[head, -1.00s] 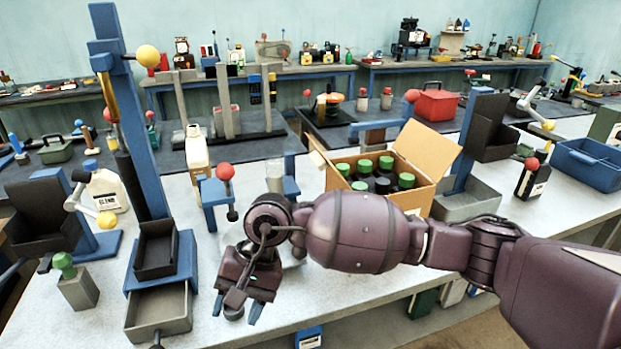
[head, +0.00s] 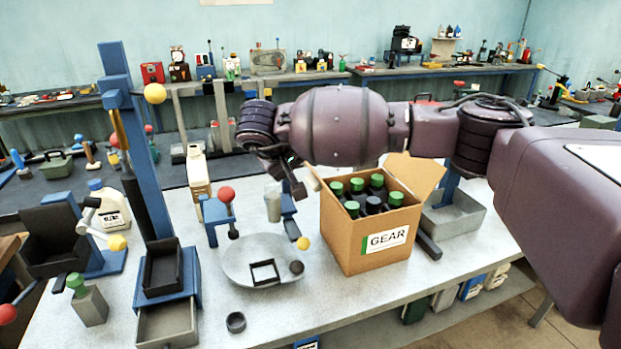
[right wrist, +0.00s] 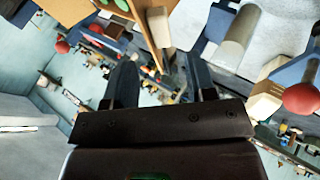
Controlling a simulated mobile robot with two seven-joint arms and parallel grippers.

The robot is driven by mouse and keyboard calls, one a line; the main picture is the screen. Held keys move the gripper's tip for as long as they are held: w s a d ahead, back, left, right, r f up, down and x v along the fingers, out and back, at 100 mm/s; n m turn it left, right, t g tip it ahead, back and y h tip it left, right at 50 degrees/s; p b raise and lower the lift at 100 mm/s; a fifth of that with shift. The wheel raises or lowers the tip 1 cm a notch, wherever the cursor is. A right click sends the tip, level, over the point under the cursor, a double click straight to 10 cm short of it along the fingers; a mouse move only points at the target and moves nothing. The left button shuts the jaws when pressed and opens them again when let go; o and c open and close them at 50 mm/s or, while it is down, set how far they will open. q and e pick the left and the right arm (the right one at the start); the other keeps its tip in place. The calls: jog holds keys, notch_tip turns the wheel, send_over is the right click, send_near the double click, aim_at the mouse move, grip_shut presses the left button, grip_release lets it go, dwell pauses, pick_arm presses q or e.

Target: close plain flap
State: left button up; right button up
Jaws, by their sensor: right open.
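The cardboard carton (head: 351,242) marked GEAR stands on the grey table and holds several dark bottles with green caps. A wide plain flap (head: 416,173) stands open at its right, leaning outward. A narrow flap (head: 314,179) sticks up at its left, close to my gripper. My right gripper (head: 296,184) is above the carton's left back side, with its jaws partly hidden by the wrist. In the right wrist view my right gripper (right wrist: 160,68) is open, with nothing between its fingers. Cardboard (right wrist: 143,28) shows just beyond the fingers there. My left gripper is not in view.
A round grey plate (head: 240,268) and a small dark ring (head: 236,322) lie left of the carton. A blue stand with a red knob (head: 226,195) and a clear cylinder (head: 273,203) are near my gripper. A grey bin (head: 457,214) is at the carton's right.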

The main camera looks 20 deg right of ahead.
aim_at(312, 181)
jog(key=x, duration=0.6)
jog(key=shift+w+d+f, duration=0.1)
jog(key=shift+d+f, duration=0.05)
jog(key=shift+f, duration=0.1)
grip_shut()
